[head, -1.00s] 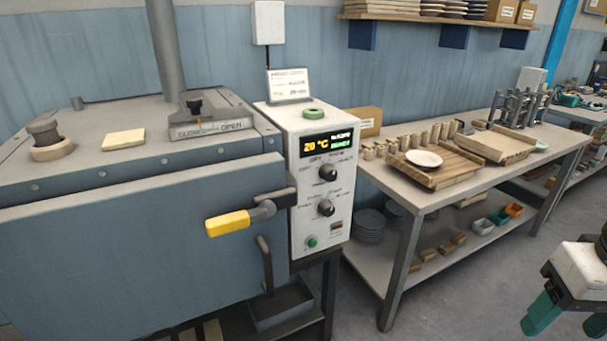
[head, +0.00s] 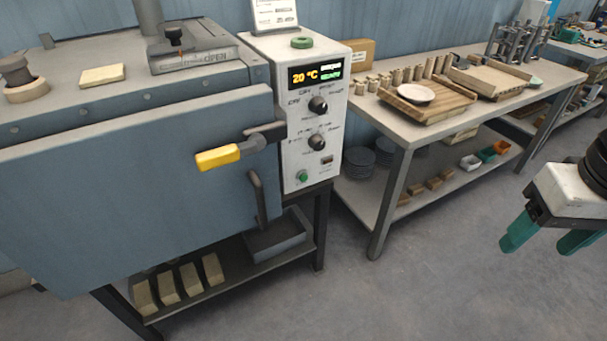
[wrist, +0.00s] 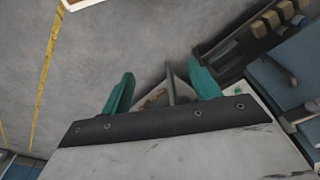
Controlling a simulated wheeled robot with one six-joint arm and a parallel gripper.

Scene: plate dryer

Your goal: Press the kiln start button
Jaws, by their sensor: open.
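The green start button (head: 302,177) is low on the white control panel (head: 295,120) of the blue kiln (head: 130,190). Above it are two black knobs and a display reading 20 °C. The kiln door looks shut, with a yellow-gripped handle (head: 217,157) beside the panel. My gripper (head: 548,243) has teal fingers spread apart and empty, at the right edge of the head view, well away from the panel. In the wrist view my gripper (wrist: 160,90) is over grey floor, with the kiln at the right.
A workbench (head: 415,128) with a white plate (head: 415,93) on a wooden rack, several small cylinders and a lower shelf stands right of the kiln. Wooden blocks (head: 180,283) lie on the shelf under the kiln. The floor (head: 400,300) in front is clear.

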